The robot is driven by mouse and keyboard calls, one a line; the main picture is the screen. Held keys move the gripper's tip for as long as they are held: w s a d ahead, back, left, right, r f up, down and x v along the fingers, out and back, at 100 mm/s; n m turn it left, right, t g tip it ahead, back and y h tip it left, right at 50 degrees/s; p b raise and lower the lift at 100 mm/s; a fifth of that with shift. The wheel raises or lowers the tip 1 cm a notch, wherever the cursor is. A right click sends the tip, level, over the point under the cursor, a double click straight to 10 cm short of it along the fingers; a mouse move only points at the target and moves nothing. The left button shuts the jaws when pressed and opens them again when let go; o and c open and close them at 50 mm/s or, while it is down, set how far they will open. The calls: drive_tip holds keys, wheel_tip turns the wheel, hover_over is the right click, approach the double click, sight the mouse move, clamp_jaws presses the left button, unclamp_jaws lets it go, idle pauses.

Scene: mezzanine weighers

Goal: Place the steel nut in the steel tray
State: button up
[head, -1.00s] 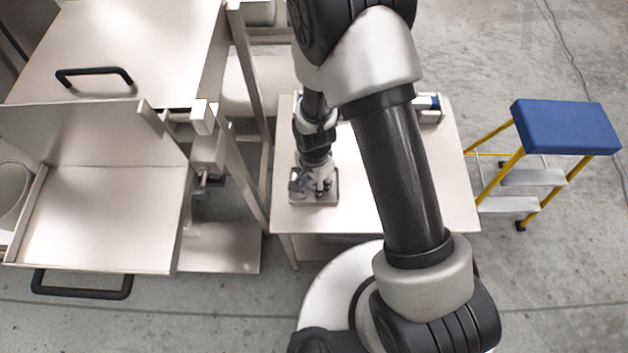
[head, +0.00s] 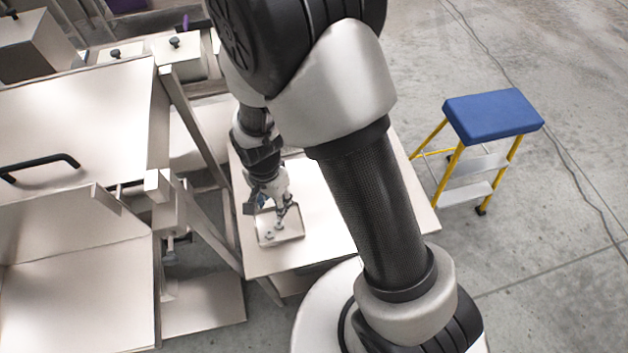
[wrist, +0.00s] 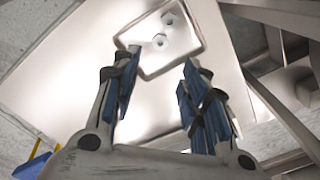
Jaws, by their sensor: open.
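The steel tray (head: 291,234) is a small shallow square tray on the pale table, left of my forearm in the head view. In the wrist view the tray (wrist: 184,44) is at the top, with two small pale nut-like pieces lying inside it, one nut (wrist: 159,41) nearer my fingers and another (wrist: 168,18) farther off. I cannot tell the two apart by material. They are tiny in the head view. My gripper (head: 269,213) is over the tray's far side. In the wrist view my gripper (wrist: 160,65) has its blue-padded fingers spread, with nothing between them.
Steel weigher frames and a hopper with a black handle (head: 40,163) stand close left of the table (head: 325,232). A blue-topped step stool (head: 492,115) stands on the floor to the right. The table is bare right of the tray; my arm hides part of it.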

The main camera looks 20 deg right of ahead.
drive_tip(key=s+d+r+n+t, duration=0.15)
drive_tip(key=d+r, duration=0.25)
drive_tip(key=r, duration=0.6)
drive_tip(key=s+d+r+n+t, duration=0.1)
drive_tip(key=d+r+n, duration=0.2)
drive_tip(key=r, duration=0.6)
drive_tip(key=s+d+r+n+t, duration=0.2)
drive_tip(key=s+d+r+n, duration=0.3)
drive_tip(key=s+r, duration=0.5)
drive_tip(key=shift+s+d, duration=0.4)
drive_tip(key=shift+s, duration=0.15)
